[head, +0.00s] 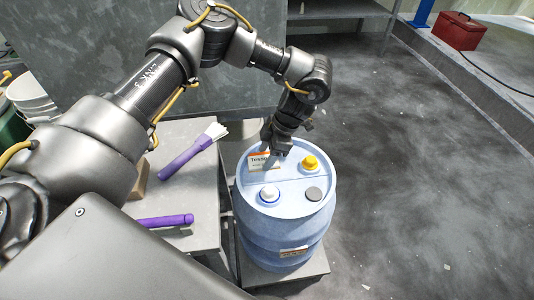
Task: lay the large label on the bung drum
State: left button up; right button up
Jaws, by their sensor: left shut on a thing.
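The bung drum (283,230) is a pale blue plastic drum standing upright on a low grey base. The large label (261,161), white with an orange band and dark print, is at the far left part of the drum top. My left gripper (274,152) is shut on the label from above, right at the drum top. I cannot tell whether the label touches the lid. My right gripper is not in view.
A grey table (200,211) left of the drum holds a purple-handled brush (188,157), another purple handle (166,220) and a brown block (140,180). A red toolbox (460,31) sits on a ledge at the back right. The floor right of the drum is clear.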

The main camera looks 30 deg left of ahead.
pick_arm(q)
jog(key=o, duration=1)
jog(key=shift+f, duration=0.1)
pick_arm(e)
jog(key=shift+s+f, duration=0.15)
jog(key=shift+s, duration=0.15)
pick_arm(q)
jog(key=shift+r, duration=0.3)
jog(key=shift+p+v, duration=0.95)
jog(key=shift+v, duration=4.85)
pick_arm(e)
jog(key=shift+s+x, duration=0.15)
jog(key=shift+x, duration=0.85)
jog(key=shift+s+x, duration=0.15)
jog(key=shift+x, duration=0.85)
pick_arm(q)
jog(key=shift+w, duration=0.1)
